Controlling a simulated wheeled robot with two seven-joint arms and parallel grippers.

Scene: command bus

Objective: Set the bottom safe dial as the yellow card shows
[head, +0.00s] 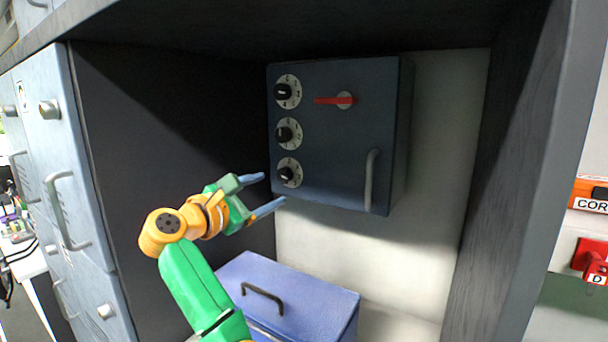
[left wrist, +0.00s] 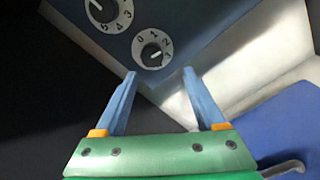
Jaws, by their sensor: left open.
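The dark blue safe (head: 330,130) hangs at the back of an open compartment, its door shut. Its bottom dial (head: 290,173) has a black knob on a white numbered disc, and also shows in the left wrist view (left wrist: 152,50). A pale mark shows on the knob, but I cannot tell for sure which number it points to. My left gripper (head: 273,188) is open and empty, just below and left of the bottom dial. In the left wrist view its fingertips (left wrist: 159,72) lie either side below the dial, apart from it. I cannot make out a yellow card.
The middle dial (head: 289,134) and top dial (head: 288,91) sit above. A red lever (head: 337,100) and grey handle (head: 371,180) are to the right. A blue box (head: 300,290) with a black handle stands below. Dark compartment walls stand on both sides.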

